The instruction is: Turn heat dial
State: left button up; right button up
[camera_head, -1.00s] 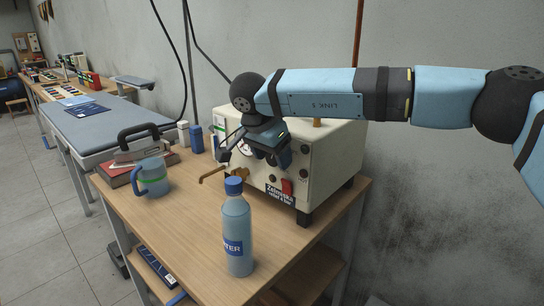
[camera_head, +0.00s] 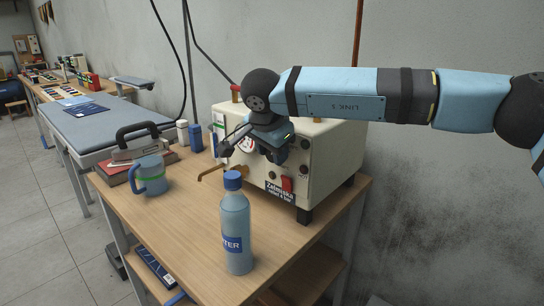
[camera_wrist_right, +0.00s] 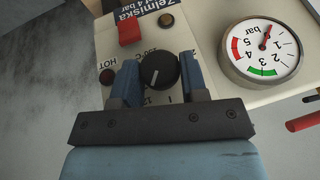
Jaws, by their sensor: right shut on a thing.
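The heat dial (camera_wrist_right: 159,70) is a round black knob with a white pointer line on the front panel of a cream machine (camera_head: 325,160). In the right wrist view it sits between the two blue fingers of my right gripper (camera_wrist_right: 160,80), which is shut on it. Printed scale marks show around the knob, partly covered by the fingers. In the head view my right gripper (camera_head: 277,150) is at the machine's front face and hides the dial. My left gripper is not in view.
A red switch (camera_wrist_right: 130,32), a HOT lamp (camera_wrist_right: 107,76) and a pressure gauge (camera_wrist_right: 263,52) are close to the dial.

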jog(key=shift+s+d+f+t+y+b, duration=0.1)
jog(key=shift+f+t+y+b, duration=0.35)
jog(key=shift+b, duration=0.5)
jog(key=m+t+y+b, duration=0.1)
jog(key=t+b, duration=0.1)
jog(key=b, duration=0.2)
jog(key=shift+r+y, duration=0.15)
jog(key=shift+y, duration=0.2)
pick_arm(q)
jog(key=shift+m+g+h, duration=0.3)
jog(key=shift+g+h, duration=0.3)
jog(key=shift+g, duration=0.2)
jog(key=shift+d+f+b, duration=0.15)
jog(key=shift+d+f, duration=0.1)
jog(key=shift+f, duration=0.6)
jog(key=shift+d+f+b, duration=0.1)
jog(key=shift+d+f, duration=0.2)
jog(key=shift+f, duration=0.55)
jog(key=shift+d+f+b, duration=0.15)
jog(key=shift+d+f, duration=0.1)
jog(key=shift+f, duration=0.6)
pick_arm(e)
jog(key=shift+s+r, duration=0.1)
jog(key=shift+r, duration=0.05)
jog(key=o, duration=0.9)
